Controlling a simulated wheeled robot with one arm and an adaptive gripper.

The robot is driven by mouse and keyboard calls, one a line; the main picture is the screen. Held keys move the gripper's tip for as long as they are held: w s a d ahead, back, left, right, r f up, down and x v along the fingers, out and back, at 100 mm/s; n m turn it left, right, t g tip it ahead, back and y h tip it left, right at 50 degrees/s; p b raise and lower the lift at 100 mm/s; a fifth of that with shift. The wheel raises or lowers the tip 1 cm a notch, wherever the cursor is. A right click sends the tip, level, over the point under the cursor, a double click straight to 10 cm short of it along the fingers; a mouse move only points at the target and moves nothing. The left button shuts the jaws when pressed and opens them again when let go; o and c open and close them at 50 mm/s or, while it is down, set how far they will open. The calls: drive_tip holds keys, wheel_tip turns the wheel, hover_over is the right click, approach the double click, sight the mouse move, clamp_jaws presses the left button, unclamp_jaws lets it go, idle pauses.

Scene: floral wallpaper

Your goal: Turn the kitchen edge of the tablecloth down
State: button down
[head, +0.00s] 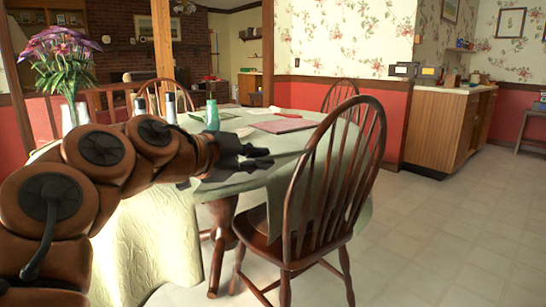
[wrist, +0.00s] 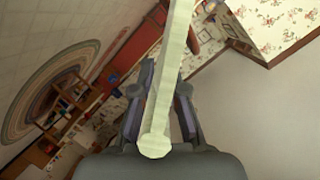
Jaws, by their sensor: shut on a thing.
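The pale green tablecloth (head: 240,129) covers a round wooden table and hangs down in folds at the front left. My gripper (head: 268,157) is at the near edge of the tabletop, just left of the nearest chair, with its fingers pointing right. In the wrist view, a pale green strip (wrist: 176,50) of the cloth's edge runs between the two fingers of my gripper (wrist: 163,95), which are shut on it. My arm hides part of the cloth and tabletop in the head view.
A wooden spindle-back chair (head: 335,185) stands close right of my gripper. A vase of purple flowers (head: 62,52), bottles, a green bottle (head: 212,115) and a red folder (head: 281,126) are on the table. A kitchen counter (head: 444,130) stands at right; the tiled floor before it is clear.

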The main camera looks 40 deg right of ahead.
drive_tip(key=shift+s+f, duration=0.1)
drive_tip(key=shift+f, duration=0.05)
drive_tip(key=c, duration=1.2)
unclamp_jaws()
wheel_tip(320, 180, up, 10)
drive_tip(key=shift+f, duration=0.1)
idle(0.4)
